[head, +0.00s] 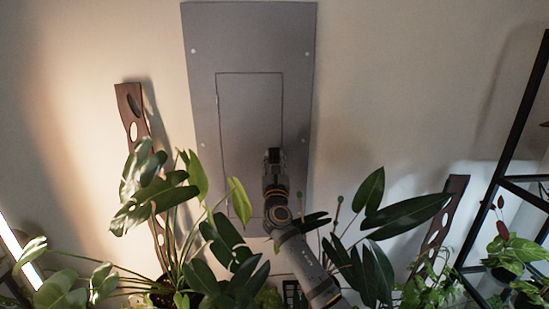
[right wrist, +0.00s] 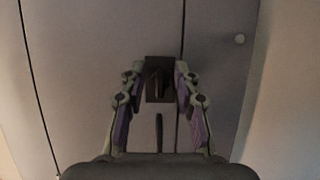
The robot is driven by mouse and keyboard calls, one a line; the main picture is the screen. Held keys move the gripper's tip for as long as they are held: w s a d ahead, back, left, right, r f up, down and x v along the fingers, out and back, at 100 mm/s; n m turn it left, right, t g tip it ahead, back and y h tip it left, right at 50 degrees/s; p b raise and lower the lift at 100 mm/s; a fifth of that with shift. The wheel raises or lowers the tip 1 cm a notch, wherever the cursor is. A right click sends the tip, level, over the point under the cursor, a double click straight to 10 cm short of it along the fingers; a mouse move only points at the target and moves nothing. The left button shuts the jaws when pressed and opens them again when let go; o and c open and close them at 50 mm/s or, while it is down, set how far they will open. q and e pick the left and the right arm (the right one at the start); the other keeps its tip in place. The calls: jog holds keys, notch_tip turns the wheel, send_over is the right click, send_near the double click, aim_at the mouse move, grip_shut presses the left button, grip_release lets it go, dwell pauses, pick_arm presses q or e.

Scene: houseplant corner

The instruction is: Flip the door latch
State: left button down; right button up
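A grey metal panel (head: 300,60) is fixed to the wall, with an inset door (head: 240,110) outlined by a thin seam. My right gripper (head: 273,157) reaches up to the door's right edge. In the right wrist view, a small dark block, seemingly the door latch (right wrist: 160,64), sits just left of the vertical seam. The fingertips of my right gripper (right wrist: 160,78) stand apart on either side of it, with narrow gaps. Contact is hard to tell. In the head view the gripper hides most of the latch. My left gripper is not in view.
A leafy potted plant (head: 160,190) stands low left of my right arm, and broad leaves (head: 400,215) spread to its right. Wooden slats (head: 130,110) lean at both sides. A black metal rack (head: 510,140) stands at the far right. The wall above is clear.

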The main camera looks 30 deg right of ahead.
grip_shut()
dwell(0.4)
jog(key=shift+f+m+g+h+b, duration=0.1)
jog(key=shift+m+g+h+b, duration=0.2)
jog(key=shift+m+b, duration=0.3)
jog(key=m+h+b, duration=0.1)
jog(key=m, duration=0.1)
jog(key=m+g+b, duration=0.1)
jog(key=m, duration=0.1)
jog(key=shift+f+g+h, duration=0.15)
jog(key=shift+g+h, duration=0.15)
jog(key=shift+h, duration=0.1)
jog(key=m+g+b, duration=0.1)
jog(key=m, duration=0.2)
jog(key=m+g+h+b, duration=0.1)
jog(key=m+b, duration=0.1)
jog(key=m, duration=0.1)
jog(key=shift+s+d+m+g+h, duration=0.1)
jog(key=shift+m+g+h, duration=0.2)
jog(key=shift+m, duration=0.1)
jog(key=m+g+b, duration=0.1)
jog(key=m+g, duration=0.1)
jog(key=m, duration=0.3)
jog(key=shift+b, duration=0.3)
jog(key=shift+d+m+g+y, duration=0.1)
jog(key=shift+m+g+y, duration=0.3)
jog(key=shift+m, duration=1)
jog(key=shift+m+g+y, duration=0.1)
jog(key=shift+m+g, duration=0.5)
jog(key=shift+m, duration=0.8)
